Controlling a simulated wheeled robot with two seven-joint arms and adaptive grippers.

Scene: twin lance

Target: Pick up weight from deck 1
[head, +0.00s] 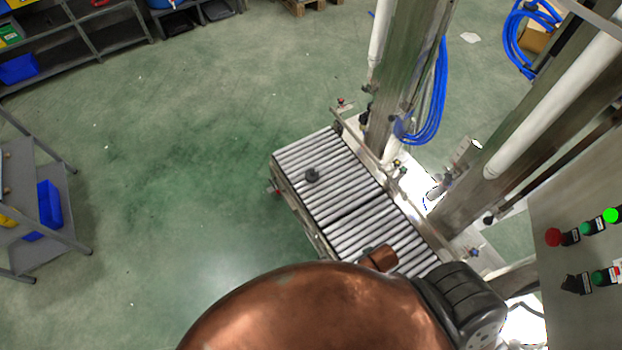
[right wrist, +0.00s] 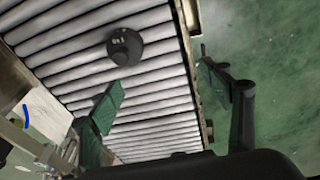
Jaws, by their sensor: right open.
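The weight (head: 312,176) is a small dark round disc with a raised knob. It sits on the far section of the roller deck (head: 345,190). In the right wrist view the weight (right wrist: 125,46) lies on the rollers (right wrist: 65,65), with small pale marks on its top. My right gripper (right wrist: 162,76) is open and empty, its two dark green fingers spread wide. In that picture the weight appears beyond the left fingertip, apart from it; the right finger appears over the deck's side edge and the floor. My left gripper is in neither view.
Steel posts (head: 395,90) with blue hoses (head: 434,95) rise along the deck's right side. A button panel (head: 580,250) stands at the right. A shelf cart (head: 60,190) is at the left and shelving (head: 110,35) at the back. The floor left of the deck is clear.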

